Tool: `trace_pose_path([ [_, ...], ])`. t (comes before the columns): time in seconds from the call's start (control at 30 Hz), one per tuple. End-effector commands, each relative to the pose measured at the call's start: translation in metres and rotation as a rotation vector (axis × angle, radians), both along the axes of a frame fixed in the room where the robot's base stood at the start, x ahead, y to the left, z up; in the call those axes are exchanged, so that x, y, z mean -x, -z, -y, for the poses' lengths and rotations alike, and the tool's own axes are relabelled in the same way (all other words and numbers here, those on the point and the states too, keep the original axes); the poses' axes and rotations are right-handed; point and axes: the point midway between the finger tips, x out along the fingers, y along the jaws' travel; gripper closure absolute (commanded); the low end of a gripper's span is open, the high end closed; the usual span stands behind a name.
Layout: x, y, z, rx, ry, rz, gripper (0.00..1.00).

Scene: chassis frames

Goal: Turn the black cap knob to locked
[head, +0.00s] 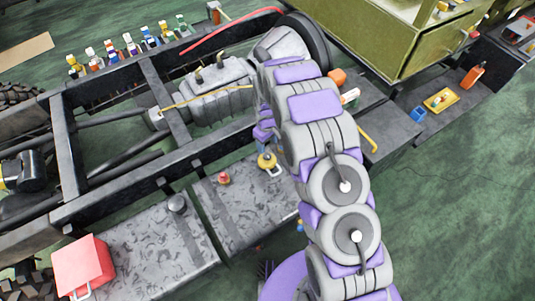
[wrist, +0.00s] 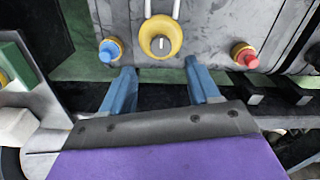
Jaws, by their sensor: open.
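The black cap knob (head: 177,203) stands on top of the left grey box beside the chassis rail in the head view. A dark rounded piece at the right edge of the wrist view may be the same cap, but it is cut off. My gripper (wrist: 160,68) shows two blue fingers spread apart with nothing between them. In the wrist view its fingertips point toward a yellow round fitting (wrist: 160,42) with a grey centre knob and a pale loop. Whether the cap is locked cannot be read.
A red button (head: 224,178) sits on the right grey box (head: 245,205), between the cap and the yellow fitting. A blue button (wrist: 110,50) is left of the fitting. A red box (head: 82,266) is at the lower left. The chassis rail runs behind the boxes.

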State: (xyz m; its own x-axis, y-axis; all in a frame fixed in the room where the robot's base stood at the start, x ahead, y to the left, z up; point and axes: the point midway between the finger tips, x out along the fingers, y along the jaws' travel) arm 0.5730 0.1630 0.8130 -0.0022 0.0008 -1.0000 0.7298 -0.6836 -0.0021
Motion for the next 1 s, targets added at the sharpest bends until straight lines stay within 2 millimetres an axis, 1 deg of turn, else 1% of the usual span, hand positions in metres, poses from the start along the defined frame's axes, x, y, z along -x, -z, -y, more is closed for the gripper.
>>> trace_pose_path([
  [0.03, 0.000, 0.013, 0.000, 0.001, 0.000, -0.001, 0.39],
  [0.2, 0.001, 0.047, 0.001, 0.000, 0.000, -0.003, 0.39],
  [0.3, 0.001, 0.062, 0.002, -0.002, 0.001, -0.002, 0.39],
  [0.4, 0.001, 0.071, 0.003, -0.003, 0.001, -0.002, 0.39],
  [0.53, 0.001, 0.076, 0.002, -0.003, 0.001, 0.000, 0.39],
  [0.73, 0.001, 0.076, 0.000, 0.000, 0.000, 0.000, 0.39],
  [1.0, 0.000, 0.076, 0.000, -0.001, 0.000, 0.001, 0.65],
])
